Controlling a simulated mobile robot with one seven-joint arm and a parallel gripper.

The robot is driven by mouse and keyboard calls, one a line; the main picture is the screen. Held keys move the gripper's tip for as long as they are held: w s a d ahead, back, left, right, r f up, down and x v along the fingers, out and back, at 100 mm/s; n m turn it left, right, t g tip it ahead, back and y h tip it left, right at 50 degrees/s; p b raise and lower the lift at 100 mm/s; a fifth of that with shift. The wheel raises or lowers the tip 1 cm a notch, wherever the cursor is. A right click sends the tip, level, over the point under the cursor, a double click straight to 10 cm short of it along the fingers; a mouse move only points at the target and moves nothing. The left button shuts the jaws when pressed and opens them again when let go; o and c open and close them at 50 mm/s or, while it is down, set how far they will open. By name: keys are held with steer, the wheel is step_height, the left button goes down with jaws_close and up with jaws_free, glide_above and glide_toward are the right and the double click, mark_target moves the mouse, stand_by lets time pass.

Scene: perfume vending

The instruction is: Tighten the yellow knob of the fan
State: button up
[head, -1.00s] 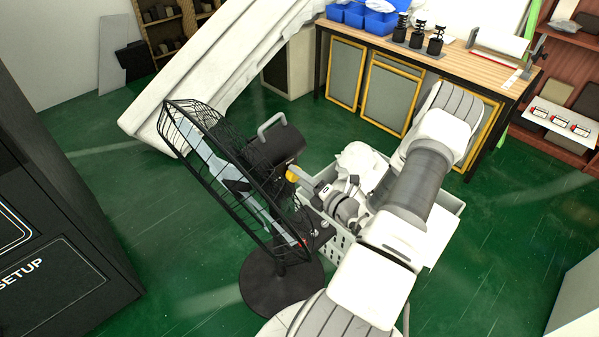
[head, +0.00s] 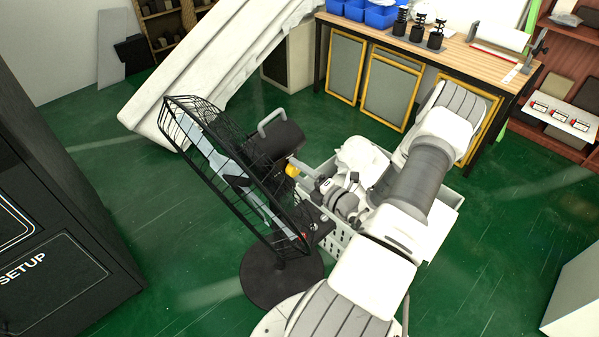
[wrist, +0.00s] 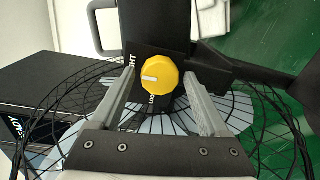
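The yellow knob (head: 291,170) sits on the back of the black fan's motor housing (head: 276,140). In the wrist view the knob (wrist: 160,79) is many-sided with a white mark pointing left, on a black plate with partly hidden lettering. My gripper (wrist: 160,74) is open, with one finger on each side of the knob and a narrow gap on both sides. In the head view my gripper (head: 303,169) reaches the knob from the right, its fingers partly hidden. The fan's wire cage (head: 225,165) faces left and tilts. Its round base (head: 281,278) stands on the floor.
A pale crate (head: 442,213) stands behind my arm. A wooden workbench (head: 470,52) with blue bins (head: 375,20) is at the back. A dark cabinet (head: 60,230) is at the left. Green floor is clear between cabinet and fan.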

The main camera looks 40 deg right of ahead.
steer(key=shift+o, duration=0.4)
steer(key=shift+s, duration=0.3)
steer(key=s+d+r, duration=0.1)
steer(key=s, duration=1.5)
steer(key=shift+s+d, duration=0.2)
steer(key=shift+s, duration=0.2)
